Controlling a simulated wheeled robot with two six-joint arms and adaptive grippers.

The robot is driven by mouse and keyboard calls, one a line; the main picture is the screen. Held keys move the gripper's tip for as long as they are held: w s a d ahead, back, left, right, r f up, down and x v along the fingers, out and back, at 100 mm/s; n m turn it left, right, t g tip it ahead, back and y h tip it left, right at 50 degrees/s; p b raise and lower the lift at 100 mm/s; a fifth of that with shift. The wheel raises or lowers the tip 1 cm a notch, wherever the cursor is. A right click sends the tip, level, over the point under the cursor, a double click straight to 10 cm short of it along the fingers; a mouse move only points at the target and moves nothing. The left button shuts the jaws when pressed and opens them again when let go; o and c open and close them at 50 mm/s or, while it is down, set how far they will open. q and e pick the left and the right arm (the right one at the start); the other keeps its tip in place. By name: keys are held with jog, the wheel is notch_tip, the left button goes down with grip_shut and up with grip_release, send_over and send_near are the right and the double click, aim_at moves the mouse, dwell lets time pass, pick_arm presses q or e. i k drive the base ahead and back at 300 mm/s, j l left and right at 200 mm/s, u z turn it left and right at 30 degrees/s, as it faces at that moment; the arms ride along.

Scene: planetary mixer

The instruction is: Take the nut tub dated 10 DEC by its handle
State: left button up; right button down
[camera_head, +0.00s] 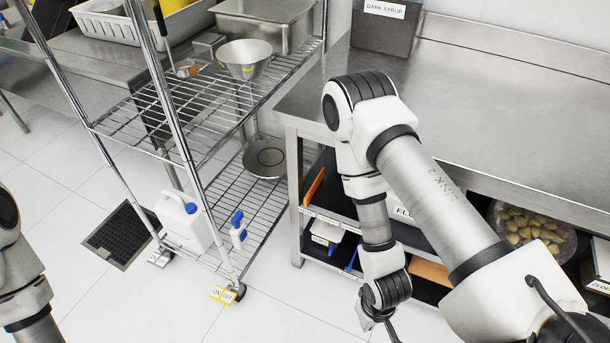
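A clear round tub of brown nut-like pieces (530,226) sits on the shelf under the steel bench at the right; I see no handle or readable date on it. At the right edge, a shelf label (598,287) seems to end in "DEC", but its first characters are unclear. My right arm reaches over the bench front, and its gripper (378,318) hangs low in front of the lower shelf, left of the tub and apart from it. Its fingers are mostly hidden. Only part of my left arm shows at the left edge; its gripper is out of view.
A wire rack (140,110) at the left holds a metal funnel bowl (245,60), a steel pan (265,25) and a white jug (183,222). A dark syrup bin (388,28) stands on the bench (480,110). A black floor drain (118,234) lies beside the rack. The floor ahead is clear.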

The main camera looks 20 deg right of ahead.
aim_at(328, 244)
jog(key=z, duration=1)
